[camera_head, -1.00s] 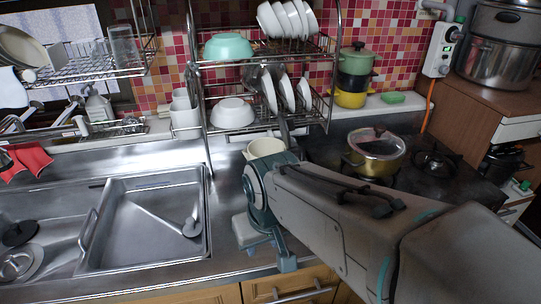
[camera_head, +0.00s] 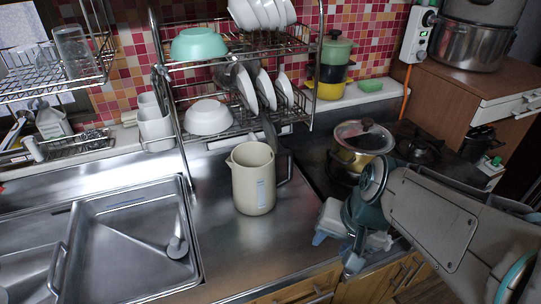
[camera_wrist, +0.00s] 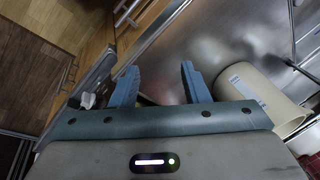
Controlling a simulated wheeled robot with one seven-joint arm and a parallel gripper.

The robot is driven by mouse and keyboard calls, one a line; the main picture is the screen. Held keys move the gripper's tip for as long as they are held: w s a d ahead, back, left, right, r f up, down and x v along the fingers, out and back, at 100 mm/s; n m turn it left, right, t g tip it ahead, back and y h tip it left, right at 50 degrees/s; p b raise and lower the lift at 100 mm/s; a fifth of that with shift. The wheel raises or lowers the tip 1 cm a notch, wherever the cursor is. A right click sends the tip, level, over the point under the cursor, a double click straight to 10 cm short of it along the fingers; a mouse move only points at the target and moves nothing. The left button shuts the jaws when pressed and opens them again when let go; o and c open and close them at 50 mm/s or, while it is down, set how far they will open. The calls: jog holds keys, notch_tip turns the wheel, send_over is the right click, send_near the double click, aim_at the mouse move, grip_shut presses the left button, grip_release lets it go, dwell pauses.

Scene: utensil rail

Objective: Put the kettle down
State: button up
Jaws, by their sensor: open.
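The cream kettle (camera_head: 254,180) stands upright on the steel counter between the sink and the stove, its dark handle on the right side. It also shows in the wrist view (camera_wrist: 262,92), to the right of my fingers. My gripper (camera_head: 330,228) is to the right of the kettle, near the counter's front edge, apart from it. In the wrist view its two blue fingers (camera_wrist: 156,84) are spread with nothing between them.
The sink (camera_head: 130,240) lies to the left of the kettle. A lidded golden pot (camera_head: 352,158) sits on the stove to the right. A dish rack (camera_head: 235,118) with bowls and plates stands behind. The counter (camera_head: 218,262) in front of the kettle is bare.

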jog(key=w+a+m+y, duration=0.3)
jog(key=a+m+y, duration=0.1)
jog(key=a+m, duration=0.15)
jog(key=m+t+p, duration=0.2)
jog(key=m+t, duration=0.7)
jog(key=m, duration=1.1)
send_near(292, 162)
jog(key=shift+y, duration=0.5)
jog(key=x, duration=0.4)
jog(key=p+x, duration=0.1)
jog(key=x, duration=0.7)
jog(key=shift+w+d+f, duration=0.1)
jog(key=shift+w+f, duration=0.3)
grip_shut()
